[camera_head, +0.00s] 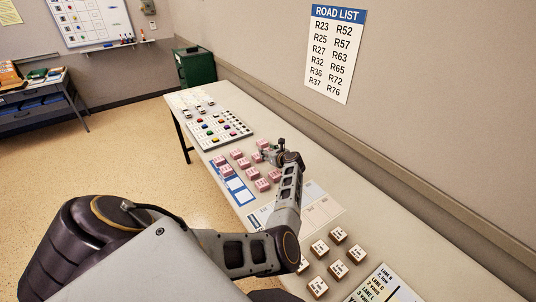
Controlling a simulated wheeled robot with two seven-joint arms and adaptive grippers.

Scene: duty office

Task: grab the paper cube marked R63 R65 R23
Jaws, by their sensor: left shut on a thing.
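Several pink paper cubes (236,154) sit on the long table around a blue-and-white card; their printed marks are too small to read, so I cannot tell which one bears R63 R65 R23. My left gripper (269,153) is over the far side of the pink group, shut on what looks like a pink cube. The gripper and wrist partly hide the cubes there, and I cannot tell if the held one is off the table. My right gripper is out of view.
Several brown cubes with white tops (320,248) stand nearer, beside a lane sheet (384,287). A board with coloured pieces (219,130) lies farther along the table (350,190). The wall with the road list (335,54) borders the right side.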

